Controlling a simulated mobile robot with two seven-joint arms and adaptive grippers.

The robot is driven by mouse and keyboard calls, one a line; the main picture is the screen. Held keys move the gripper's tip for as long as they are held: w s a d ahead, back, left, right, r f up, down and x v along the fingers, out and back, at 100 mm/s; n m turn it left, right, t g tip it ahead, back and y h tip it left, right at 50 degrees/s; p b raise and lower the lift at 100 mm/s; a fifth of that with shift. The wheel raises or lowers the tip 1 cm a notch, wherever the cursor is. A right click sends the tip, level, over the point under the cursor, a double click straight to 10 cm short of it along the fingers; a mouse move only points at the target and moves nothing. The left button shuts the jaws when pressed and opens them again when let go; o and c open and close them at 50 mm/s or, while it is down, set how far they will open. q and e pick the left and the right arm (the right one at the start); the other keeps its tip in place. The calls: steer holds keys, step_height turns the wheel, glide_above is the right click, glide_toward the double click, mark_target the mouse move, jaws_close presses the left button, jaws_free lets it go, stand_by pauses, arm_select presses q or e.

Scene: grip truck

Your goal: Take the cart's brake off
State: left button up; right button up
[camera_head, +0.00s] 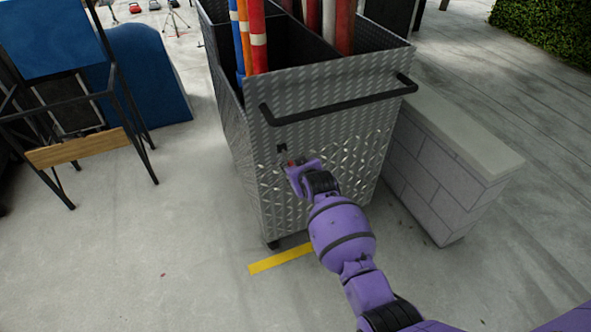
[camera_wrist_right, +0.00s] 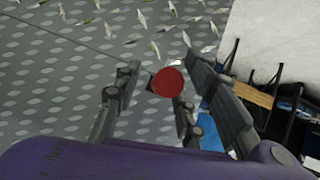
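The cart (camera_head: 240,150) is a tall bin of grey diamond-plate metal with a black push handle (camera_head: 335,103) across its near face. A round red knob (camera_wrist_right: 168,82) shows in the right wrist view, with a dark mount beside it; I take it for the brake control. In the head view only a small bit of red shows at my right gripper (camera_head: 289,166), low on the near face. In the wrist view my right gripper (camera_wrist_right: 160,88) is open, its fingers on either side of the knob with gaps visible. My left gripper is out of view.
Several coloured poles (camera_head: 257,40) stand in the cart. A low block wall (camera_head: 440,170) is close on its right. A wooden-seated chair frame (camera_head: 80,148) and a blue panel (camera_head: 150,75) stand to the left. A yellow floor strip (camera_head: 280,258) lies at the cart's base.

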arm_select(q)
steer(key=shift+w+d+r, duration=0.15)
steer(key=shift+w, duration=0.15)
arm_select(e)
steer(key=shift+a+f, duration=0.1)
steer(key=shift+s, duration=0.15)
steer(key=shift+s+r, duration=0.25)
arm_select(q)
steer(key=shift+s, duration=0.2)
arm_select(e)
steer(key=v, duration=1.1)
steer(key=shift+r, duration=0.1)
